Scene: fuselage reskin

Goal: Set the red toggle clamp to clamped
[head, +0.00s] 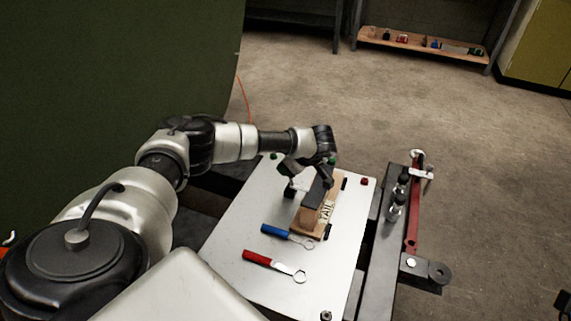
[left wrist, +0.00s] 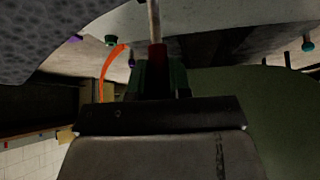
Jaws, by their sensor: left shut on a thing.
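My left gripper (head: 286,169) is low over the far part of the pale metal plate (head: 225,245). In the left wrist view my left gripper (left wrist: 158,80) is shut on the dark red grip (left wrist: 157,55) of a lever, with a metal rod (left wrist: 154,20) running out of it toward the plate. I take this as the red toggle clamp; in the head view a pale rod and dark base (head: 289,194) show under the gripper. The grip is hidden there. Whether the clamp is open or clamped I cannot tell. My right gripper is not in view.
A wooden block marked TAIL (head: 318,217) stands close by. A blue-handled tool (head: 276,231) and a red-handled tool (head: 258,258) lie on the plate.

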